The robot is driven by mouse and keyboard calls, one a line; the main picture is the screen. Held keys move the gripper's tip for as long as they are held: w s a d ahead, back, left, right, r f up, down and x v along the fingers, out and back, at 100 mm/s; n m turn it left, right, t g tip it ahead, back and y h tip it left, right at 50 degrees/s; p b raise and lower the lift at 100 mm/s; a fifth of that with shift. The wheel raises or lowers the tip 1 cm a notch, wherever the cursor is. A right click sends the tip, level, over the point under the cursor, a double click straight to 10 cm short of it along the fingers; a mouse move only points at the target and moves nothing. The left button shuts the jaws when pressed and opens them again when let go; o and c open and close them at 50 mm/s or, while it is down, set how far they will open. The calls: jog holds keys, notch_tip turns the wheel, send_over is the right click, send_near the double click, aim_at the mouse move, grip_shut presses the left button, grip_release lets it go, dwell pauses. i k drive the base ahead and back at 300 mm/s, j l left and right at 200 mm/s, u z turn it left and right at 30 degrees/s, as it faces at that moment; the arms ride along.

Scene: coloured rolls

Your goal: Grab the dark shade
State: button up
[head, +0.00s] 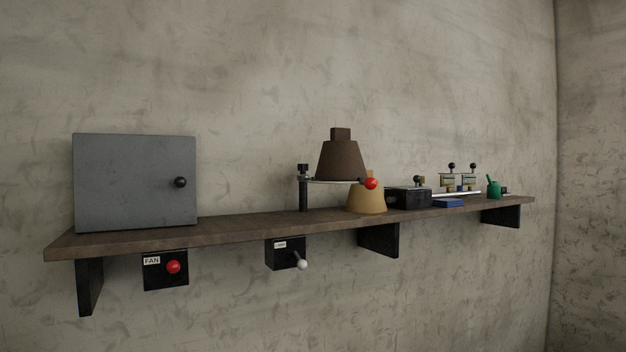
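The dark shade (340,160) is a brown tapered cone with a small block on its top. It sits upright on a thin plate held above the shelf by a black post (303,190). A tan shade (366,199) of similar shape stands lower, on the shelf, partly hidden behind the plate. A red ball knob (371,183) is at the plate's right end, in front of the tan shade. My gripper does not show in the head view.
A wooden shelf (230,230) runs along the wall. A grey cabinet (130,180) stands at left. A black box (408,198), a blue block (447,203) and a green item (493,189) stand right. Below hang a FAN switch box (155,278) and a lever box (280,256).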

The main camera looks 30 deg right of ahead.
aim_at(340, 158)
jog(key=j+z, duration=0.2)
jog(key=z, duration=0.8)
jog(key=k+l, duration=0.05)
